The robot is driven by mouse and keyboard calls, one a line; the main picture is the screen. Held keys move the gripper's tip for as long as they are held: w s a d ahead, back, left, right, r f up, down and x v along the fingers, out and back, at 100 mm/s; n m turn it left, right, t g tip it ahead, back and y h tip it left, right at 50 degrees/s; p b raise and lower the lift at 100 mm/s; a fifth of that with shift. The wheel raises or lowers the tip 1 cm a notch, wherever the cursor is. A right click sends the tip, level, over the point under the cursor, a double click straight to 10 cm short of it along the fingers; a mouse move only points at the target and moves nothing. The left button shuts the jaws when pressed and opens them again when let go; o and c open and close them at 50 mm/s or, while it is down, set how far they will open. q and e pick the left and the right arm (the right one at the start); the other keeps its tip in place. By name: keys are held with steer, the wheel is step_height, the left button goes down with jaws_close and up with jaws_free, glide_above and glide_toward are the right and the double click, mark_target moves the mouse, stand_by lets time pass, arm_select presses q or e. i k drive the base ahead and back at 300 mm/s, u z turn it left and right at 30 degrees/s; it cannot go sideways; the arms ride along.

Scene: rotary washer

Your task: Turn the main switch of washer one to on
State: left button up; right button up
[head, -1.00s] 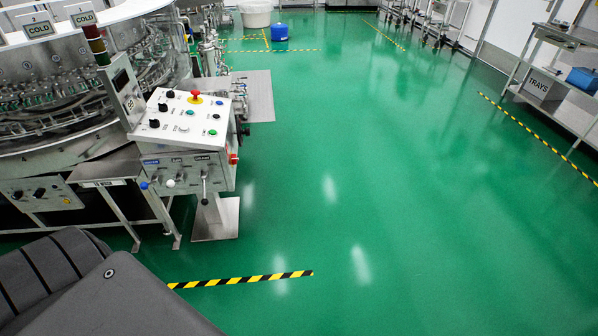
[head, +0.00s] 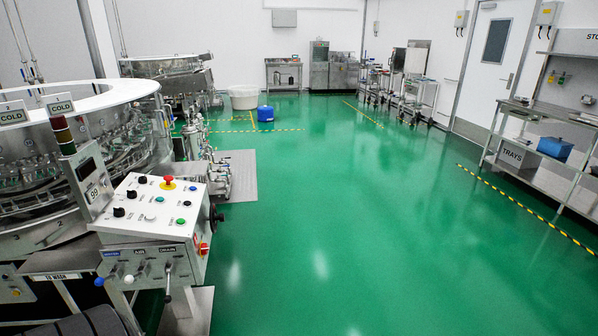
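The near rotary washer (head: 100,98) stands at the left with bottles in it. Its control panel (head: 150,207) is a white sloped box with black knobs, coloured buttons and a red emergency button (head: 168,181) on yellow. On the panel's right side is a small red switch (head: 203,249), likely the main switch; its position is too small to tell. A black handwheel (head: 216,216) sits behind it. Levers (head: 168,270) hang on the panel's front. Neither of my grippers is in view.
Green floor (head: 330,220) is clear in the middle and right of the panel. A second washer (head: 170,75) stands behind, with a white tub (head: 243,97) and blue container (head: 265,114) near it. A shelf rack (head: 545,145) stands at the right.

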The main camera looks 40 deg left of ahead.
mark_target(204, 249)
steer(key=u, duration=0.05)
steer(key=i, duration=2.55)
steer(key=u, duration=0.95)
steer(key=i, duration=1.3)
steer(key=u, duration=1.85)
steer(key=i, duration=0.7)
steer(key=u, duration=0.5)
